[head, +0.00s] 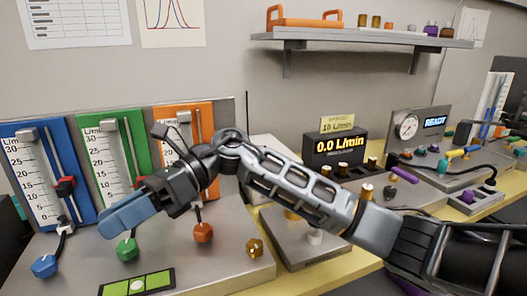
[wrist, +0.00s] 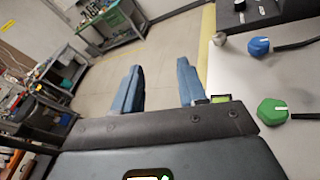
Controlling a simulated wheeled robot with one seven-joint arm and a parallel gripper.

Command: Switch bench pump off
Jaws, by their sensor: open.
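My gripper (head: 108,225) is above the front left of the grey bench panel, near the green knob (head: 127,249). In the wrist view, my gripper (wrist: 159,68) has two blue fingers spread apart with only floor showing between them. A black box (wrist: 247,10) with small controls stands at the top right of the wrist view, cut off by the edge. I see no label naming it as the bench pump, and cannot tell its switch state.
Blue (head: 44,266), orange (head: 203,232) and brass (head: 254,248) knobs stand on the panel. Blue (head: 82,150), green (head: 137,125) and orange (head: 205,115) flowmeter boards rise behind. A display (head: 335,148) reads 0.0 L/min. Open floor (wrist: 165,45) lies beyond the bench.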

